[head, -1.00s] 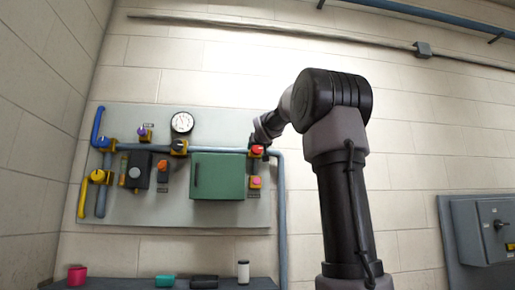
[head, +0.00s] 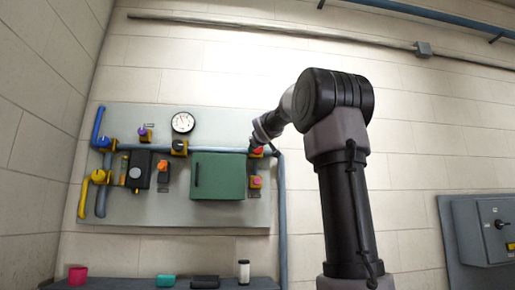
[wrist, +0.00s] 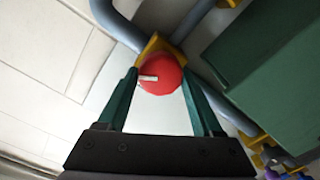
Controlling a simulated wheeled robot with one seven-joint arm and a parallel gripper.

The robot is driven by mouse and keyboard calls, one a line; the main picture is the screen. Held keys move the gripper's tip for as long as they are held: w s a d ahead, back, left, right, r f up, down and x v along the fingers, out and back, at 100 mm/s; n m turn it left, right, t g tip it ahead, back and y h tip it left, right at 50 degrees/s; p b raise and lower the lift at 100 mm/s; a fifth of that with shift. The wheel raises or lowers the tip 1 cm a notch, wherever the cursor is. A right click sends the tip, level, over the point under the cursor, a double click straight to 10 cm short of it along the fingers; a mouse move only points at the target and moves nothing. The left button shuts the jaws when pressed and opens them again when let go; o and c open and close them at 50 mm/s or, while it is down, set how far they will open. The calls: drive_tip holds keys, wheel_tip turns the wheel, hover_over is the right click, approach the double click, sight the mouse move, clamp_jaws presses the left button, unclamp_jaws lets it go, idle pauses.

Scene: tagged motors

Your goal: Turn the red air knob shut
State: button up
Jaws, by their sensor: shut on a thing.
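The red air knob (wrist: 165,80) is a round red cap with a short white mark on its left half, on a yellow body on a blue-grey pipe. In the head view the knob (head: 257,151) shows small at the upper right of the grey panel, partly covered by my arm's end. My gripper (wrist: 160,76) has its two green fingers on either side of the knob and is shut on it. The white mark lies nearly level in the wrist view, tilted slightly.
A green box (head: 218,176) is left of and below the knob. The panel (head: 150,212) also carries a gauge (head: 183,122), a purple knob and yellow and blue handles. A shelf below holds several small items.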

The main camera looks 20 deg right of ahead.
drive_tip(key=n, duration=1.1)
drive_tip(key=shift+a+f, duration=0.1)
drive_tip(key=shift+f, duration=0.2)
drive_tip(key=shift+n, duration=0.3)
drive_tip(key=o, duration=1.4)
drive_tip(key=shift+c, duration=0.2)
drive_tip(key=v, duration=1)
drive_tip(key=shift+s, duration=0.35)
